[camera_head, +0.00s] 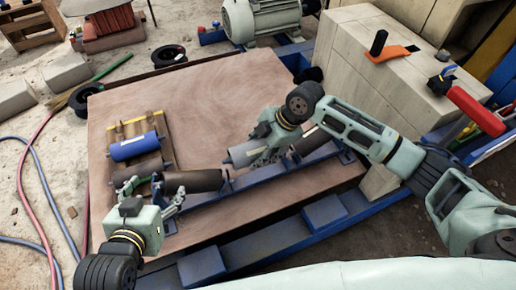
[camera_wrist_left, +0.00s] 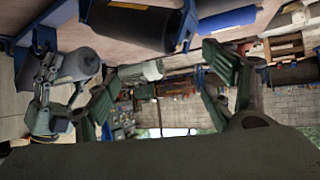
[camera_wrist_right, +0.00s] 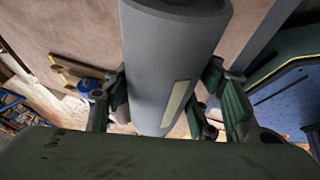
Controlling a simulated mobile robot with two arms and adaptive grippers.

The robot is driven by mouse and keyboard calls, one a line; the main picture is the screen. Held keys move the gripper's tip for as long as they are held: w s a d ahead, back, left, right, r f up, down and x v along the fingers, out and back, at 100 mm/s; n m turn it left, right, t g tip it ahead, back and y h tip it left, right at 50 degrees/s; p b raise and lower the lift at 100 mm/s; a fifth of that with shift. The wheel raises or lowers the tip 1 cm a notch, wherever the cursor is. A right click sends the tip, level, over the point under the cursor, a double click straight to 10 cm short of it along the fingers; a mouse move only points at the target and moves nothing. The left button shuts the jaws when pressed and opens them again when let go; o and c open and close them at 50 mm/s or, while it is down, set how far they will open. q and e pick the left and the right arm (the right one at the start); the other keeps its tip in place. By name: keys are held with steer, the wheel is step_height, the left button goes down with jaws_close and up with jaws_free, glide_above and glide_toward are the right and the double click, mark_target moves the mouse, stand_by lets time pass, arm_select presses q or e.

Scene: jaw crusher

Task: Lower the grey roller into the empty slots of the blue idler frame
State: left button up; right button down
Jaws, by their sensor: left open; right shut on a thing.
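The grey roller (camera_head: 243,154) is in my right gripper (camera_head: 268,141), above the middle of the blue idler frame (camera_head: 262,182). In the right wrist view the roller (camera_wrist_right: 168,62) lies between the fingers, with a pale label on it. It also shows in the left wrist view (camera_wrist_left: 76,64). A dark roller (camera_head: 195,181) sits at the left part of the frame and another (camera_head: 310,141) at the right part. The middle slots are partly hidden by the grey roller and gripper. My left gripper (camera_head: 168,190) is open near the left dark roller.
A wooden rack (camera_head: 134,126) on the brown table (camera_head: 205,88) holds a blue roller (camera_head: 134,147) and a dark roller. A large block (camera_head: 385,82) with tools on top stands at the right. The table's upper middle is clear.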

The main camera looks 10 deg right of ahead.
steer(key=shift+r+p, duration=0.1)
steer(key=shift+p, duration=0.25)
steer(key=shift+f, duration=0.2)
steer(key=shift+w+f+b, duration=0.1)
steer(key=shift+f+b, duration=0.25)
steer(key=shift+f, duration=0.1)
steer(key=shift+f+b, duration=0.45)
steer(key=shift+f, duration=0.4)
steer(key=shift+f+b, duration=0.35)
steer(key=shift+f, duration=0.4)
arm_select(q)
steer(key=w+d+r+t+h, duration=0.1)
steer(key=w+r+t, duration=0.3)
steer(key=r, duration=0.5)
steer(key=shift+w+d+r+t+h+b, duration=0.15)
steer(key=shift+d+r+t+h+b, duration=0.25)
steer(key=shift+d+t, duration=0.4)
arm_select(e)
steer(key=shift+f, duration=0.7)
arm_select(q)
steer(key=shift+f, duration=0.25)
steer(key=shift+a+f+g+p, duration=0.3)
steer(key=shift+f+g, duration=0.3)
steer(key=shift+f, duration=0.25)
